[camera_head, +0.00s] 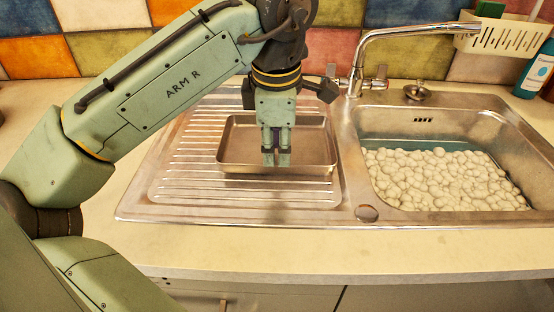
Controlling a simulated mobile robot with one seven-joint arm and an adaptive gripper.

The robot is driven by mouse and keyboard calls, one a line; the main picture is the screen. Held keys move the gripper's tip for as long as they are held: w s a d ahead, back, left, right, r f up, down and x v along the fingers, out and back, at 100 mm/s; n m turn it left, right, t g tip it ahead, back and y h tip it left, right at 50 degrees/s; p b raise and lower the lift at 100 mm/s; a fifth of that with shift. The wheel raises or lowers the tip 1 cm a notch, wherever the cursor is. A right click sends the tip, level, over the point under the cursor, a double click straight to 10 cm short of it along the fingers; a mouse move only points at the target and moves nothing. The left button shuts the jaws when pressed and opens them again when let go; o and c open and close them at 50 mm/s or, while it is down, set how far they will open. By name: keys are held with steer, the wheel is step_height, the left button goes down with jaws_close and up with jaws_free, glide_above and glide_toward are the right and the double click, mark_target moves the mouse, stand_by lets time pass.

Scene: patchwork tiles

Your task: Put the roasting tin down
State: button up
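The roasting tin (232,140) is a shallow, grey metal rectangular tray. It appears level on the ribbed drainboard (185,165) left of the sink bowl; its underside is hidden, so I cannot tell whether it rests fully there. My gripper (276,158) points straight down over the tin, with its fingertips at the tin's near wall. The two fingers stand close together with a narrow gap between them. I cannot tell whether they pinch the rim or only stand in front of or inside it.
The sink bowl (440,205) on the right holds water covered with pale foam. A tap (357,75) rises behind the drainboard. A cream caddy (505,38) and a teal bottle (535,72) stand at the back right. The front worktop (300,250) is clear.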

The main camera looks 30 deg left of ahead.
step_height(320, 180, up, 7)
steer(key=s, duration=0.1)
steer(key=shift+d, duration=0.3)
